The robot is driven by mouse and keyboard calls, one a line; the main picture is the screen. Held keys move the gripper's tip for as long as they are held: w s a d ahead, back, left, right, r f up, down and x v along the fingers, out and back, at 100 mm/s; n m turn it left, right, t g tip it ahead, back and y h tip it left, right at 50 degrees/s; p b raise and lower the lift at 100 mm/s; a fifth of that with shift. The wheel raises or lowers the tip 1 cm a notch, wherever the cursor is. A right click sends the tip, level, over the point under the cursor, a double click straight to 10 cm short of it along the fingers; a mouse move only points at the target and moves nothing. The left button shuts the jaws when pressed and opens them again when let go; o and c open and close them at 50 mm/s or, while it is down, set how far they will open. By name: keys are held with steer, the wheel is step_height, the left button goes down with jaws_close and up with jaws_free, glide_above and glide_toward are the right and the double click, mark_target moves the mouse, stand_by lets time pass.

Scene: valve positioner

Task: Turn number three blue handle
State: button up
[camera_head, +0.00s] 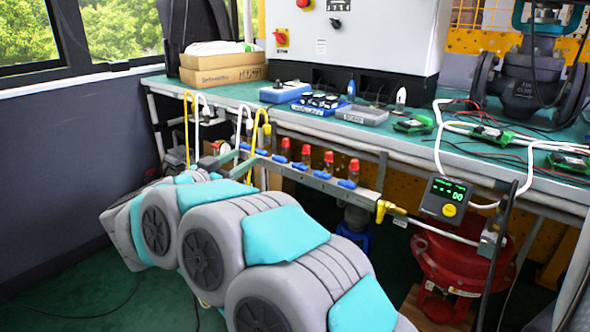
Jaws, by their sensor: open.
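A metal manifold rail (318,186) runs along the front of the bench. It carries a row of small valves with blue handles and red caps. Blue handles show near the middle (281,159), to its right (301,166), and further right (323,175) and (347,184). No numbers are readable, so I cannot tell which handle is number three. My gripper (238,163) is at the left end of the rail, with its two grey-green fingers apart and nothing seen between them. It is close to the leftmost handles, which it partly crowds; contact cannot be told.
The green bench (455,150) above holds blue trays (320,103), circuit boards (414,124) and loose wires. Yellow and white hoses (257,130) hang near my gripper. A gauge box (446,198) and a red device (462,262) stand right of the rail.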

mark_target(277, 160)
step_height(277, 160, down, 2)
steer(key=s+d+m+g+h, duration=0.1)
steer(key=s+d+g+h, duration=0.1)
steer(key=s+d+h, duration=0.1)
steer(key=x, duration=0.7)
steer(key=shift+w+b, duration=0.4)
steer(key=shift+f, duration=0.1)
jaws_close()
